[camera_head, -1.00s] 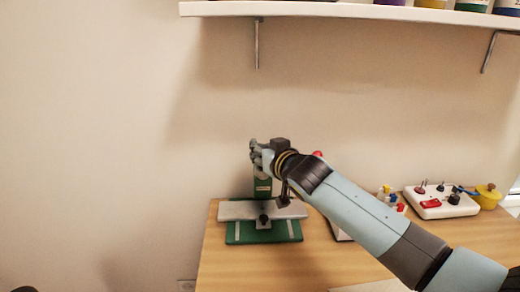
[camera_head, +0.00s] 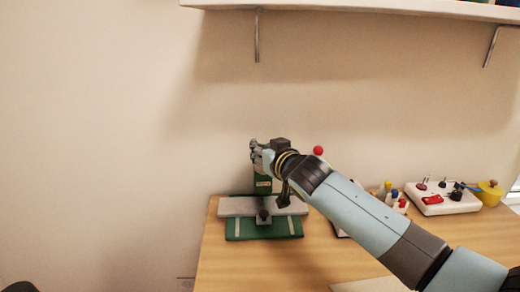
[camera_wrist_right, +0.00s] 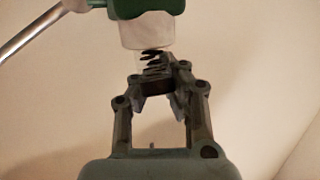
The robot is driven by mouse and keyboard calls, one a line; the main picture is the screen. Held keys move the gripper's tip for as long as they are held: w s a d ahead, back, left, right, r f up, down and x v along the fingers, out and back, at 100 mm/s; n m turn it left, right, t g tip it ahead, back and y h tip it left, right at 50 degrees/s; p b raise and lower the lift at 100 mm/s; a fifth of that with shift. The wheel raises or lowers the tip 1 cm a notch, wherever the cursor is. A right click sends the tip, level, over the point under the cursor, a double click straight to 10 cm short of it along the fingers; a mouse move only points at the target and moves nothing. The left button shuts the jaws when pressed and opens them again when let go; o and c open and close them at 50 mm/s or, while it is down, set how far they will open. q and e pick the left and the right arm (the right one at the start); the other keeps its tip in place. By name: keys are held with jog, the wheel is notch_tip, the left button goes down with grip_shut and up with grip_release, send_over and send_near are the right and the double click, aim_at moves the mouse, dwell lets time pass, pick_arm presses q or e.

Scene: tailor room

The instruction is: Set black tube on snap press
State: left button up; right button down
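The snap press stands on the table, with a green base (camera_head: 264,228) and a grey cross plate (camera_head: 234,206). A small dark part (camera_head: 264,214) sits at the middle of its plate; I cannot tell whether it belongs to the press. My right gripper (camera_head: 259,156) is in front of the press's upper column. In the right wrist view its fingers (camera_wrist_right: 157,90) are drawn in around a dark block, apparently the black tube (camera_wrist_right: 158,87). Just beyond are a pale cylinder, dark coils and the green press head (camera_wrist_right: 145,8). My left gripper is out of view.
A red ball (camera_head: 318,151) shows just above my right arm. A white tray (camera_head: 442,204) with red and black items, several small bottles (camera_head: 394,195) and a yellow pot (camera_head: 490,194) stand at the right. A shelf (camera_head: 350,11) hangs above. The table's front left is clear.

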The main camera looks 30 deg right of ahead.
jog(key=c, duration=1.8)
grip_release()
jog(key=shift+o, duration=0.2)
jog(key=p+v, duration=0.1)
jog(key=v, duration=1)
jog(key=shift+f, duration=0.1)
